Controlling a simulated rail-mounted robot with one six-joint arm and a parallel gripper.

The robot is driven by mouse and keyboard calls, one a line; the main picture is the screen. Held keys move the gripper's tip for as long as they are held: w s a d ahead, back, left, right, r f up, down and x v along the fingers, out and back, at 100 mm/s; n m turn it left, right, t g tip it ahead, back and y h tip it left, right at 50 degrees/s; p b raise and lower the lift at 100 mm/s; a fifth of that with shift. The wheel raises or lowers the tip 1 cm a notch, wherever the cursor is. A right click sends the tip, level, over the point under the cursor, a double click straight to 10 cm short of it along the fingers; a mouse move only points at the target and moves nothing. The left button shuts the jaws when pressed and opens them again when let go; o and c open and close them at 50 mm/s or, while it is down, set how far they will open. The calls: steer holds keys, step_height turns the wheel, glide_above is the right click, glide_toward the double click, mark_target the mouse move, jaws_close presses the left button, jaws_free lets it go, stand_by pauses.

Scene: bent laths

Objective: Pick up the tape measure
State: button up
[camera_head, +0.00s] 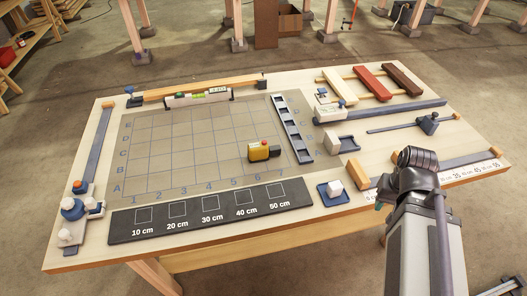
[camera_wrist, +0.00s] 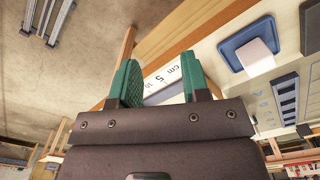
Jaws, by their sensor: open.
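The tape measure (camera_head: 262,151) is a small yellow block with a dark end. It sits on the gridded mat (camera_head: 170,147), in the lower right part of the grid near columns 6 and 7. My gripper shows in the wrist view with two green fingers (camera_wrist: 160,82) apart and nothing between them. In the head view my arm is at the right front of the table, and the gripper end (camera_head: 380,200) is mostly hidden behind it. The gripper is well to the right of the tape measure, which I cannot make out in the wrist view.
A black strip marked 10 to 50 cm (camera_head: 211,210) lies before the mat. A dark slotted rail (camera_head: 292,129) stands right of the tape measure. A blue tray (camera_head: 333,194) with a white block lies nearer my gripper. A spirit level (camera_head: 198,98) is at the back.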

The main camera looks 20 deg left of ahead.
steer(key=o, duration=0.6)
steer(key=shift+c, duration=0.2)
